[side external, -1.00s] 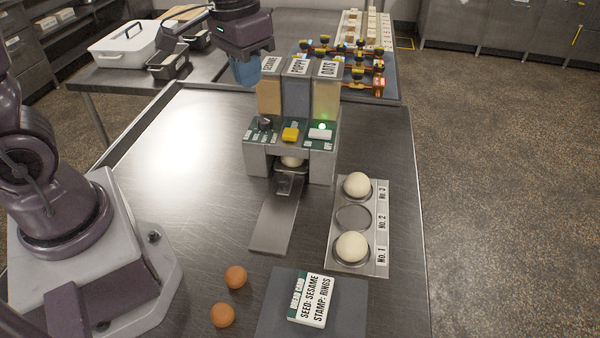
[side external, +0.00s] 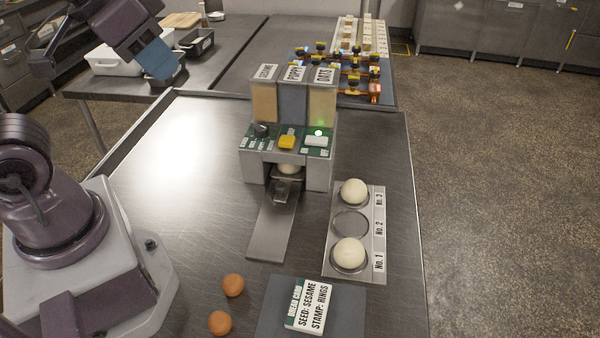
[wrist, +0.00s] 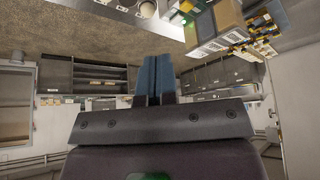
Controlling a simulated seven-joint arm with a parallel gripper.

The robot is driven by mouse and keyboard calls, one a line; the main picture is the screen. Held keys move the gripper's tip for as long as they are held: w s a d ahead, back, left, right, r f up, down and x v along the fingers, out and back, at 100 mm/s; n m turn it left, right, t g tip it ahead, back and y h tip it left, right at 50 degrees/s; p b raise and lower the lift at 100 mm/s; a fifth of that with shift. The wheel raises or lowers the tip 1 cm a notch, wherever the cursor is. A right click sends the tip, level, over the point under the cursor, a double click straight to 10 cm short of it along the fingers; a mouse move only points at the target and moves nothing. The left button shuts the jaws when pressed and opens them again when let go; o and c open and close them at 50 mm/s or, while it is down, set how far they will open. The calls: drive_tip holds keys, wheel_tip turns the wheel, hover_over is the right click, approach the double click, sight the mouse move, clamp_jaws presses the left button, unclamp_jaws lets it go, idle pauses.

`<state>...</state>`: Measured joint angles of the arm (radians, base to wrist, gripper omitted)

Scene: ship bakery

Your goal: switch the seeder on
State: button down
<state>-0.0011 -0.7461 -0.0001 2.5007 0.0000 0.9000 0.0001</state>
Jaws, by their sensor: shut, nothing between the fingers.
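The seeder (side external: 290,150) stands on the steel table, with three hoppers marked sesame, poppy and oats. Its green panel carries a black knob (side external: 261,130), a yellow button (side external: 287,142) and a white switch (side external: 316,141) with a lit green light above it. A pale dough ball (side external: 289,168) sits in the seeder's opening, partly hidden. My gripper (side external: 160,65), with blue fingers, is up and to the left of the seeder, well clear of it. In the wrist view, my fingers (wrist: 155,78) are shut with nothing between them, and the seeder (wrist: 215,22) shows at the upper right.
A tray (side external: 352,268) holds dough balls at No. 1 and No. 3; No. 2 is empty. Two brown balls (side external: 233,285) lie near my base. A white bin (side external: 115,60) is at back left.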

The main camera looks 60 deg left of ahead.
drive_tip(key=m+g, duration=0.6)
drive_tip(key=m, duration=0.3)
hover_over(323, 139)
wheel_tip(323, 139, down, 10)
wheel_tip(323, 139, down, 14)
